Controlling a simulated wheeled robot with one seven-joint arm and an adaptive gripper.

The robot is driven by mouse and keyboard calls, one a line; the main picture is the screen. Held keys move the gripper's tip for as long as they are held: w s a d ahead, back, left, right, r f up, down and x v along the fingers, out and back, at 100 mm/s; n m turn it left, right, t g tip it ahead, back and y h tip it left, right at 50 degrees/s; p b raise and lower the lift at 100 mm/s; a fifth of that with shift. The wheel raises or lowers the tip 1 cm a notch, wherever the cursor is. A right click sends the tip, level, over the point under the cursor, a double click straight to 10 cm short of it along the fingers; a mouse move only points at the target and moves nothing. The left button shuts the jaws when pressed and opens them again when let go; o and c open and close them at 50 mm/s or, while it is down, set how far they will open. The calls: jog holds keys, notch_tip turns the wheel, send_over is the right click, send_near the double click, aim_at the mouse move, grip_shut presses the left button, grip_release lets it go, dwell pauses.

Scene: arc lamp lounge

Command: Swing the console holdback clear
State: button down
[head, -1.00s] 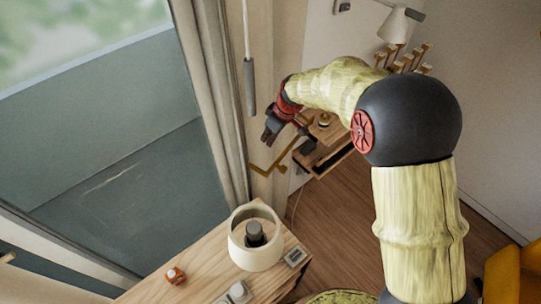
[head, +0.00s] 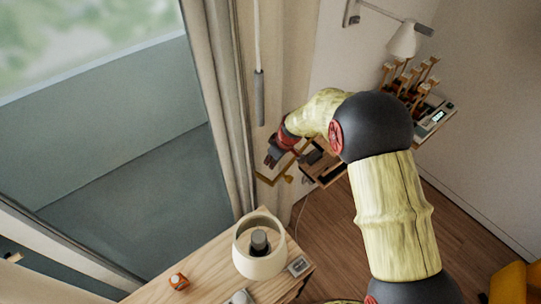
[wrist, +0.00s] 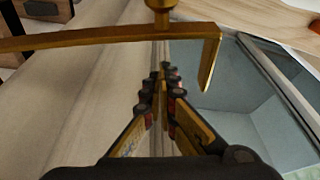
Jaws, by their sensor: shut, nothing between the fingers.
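The console holdback (head: 271,181) is a thin brass bar with a bent end, beside the curtain near the wall shelf. In the wrist view the holdback (wrist: 95,39) crosses the upper picture, with a round brass post at top centre and its bent end at right. My gripper (head: 270,161) is at the bar, with its dark fingers just above the bent end in the head view. In the wrist view my gripper (wrist: 163,80) has its fingertips together below the bar in the picture. It is shut and empty. I cannot tell whether the fingers touch the bar.
The beige curtain (head: 237,120) hangs beside the window, with a grey rod (head: 259,98) near it. A wooden console (head: 213,270) in front carries a cream round pot (head: 259,262) and small items. A wall shelf (head: 325,166) stands right of the gripper. Wood floor is open beyond.

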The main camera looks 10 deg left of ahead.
jog(key=shift+s+d+r, duration=0.1)
jog(key=shift+s+d, duration=0.25)
jog(key=shift+d, duration=0.3)
jog(key=shift+s+d+r, duration=0.1)
jog(key=shift+s+d, duration=0.2)
jog(key=shift+d, duration=0.3)
jog(key=shift+d, duration=0.1)
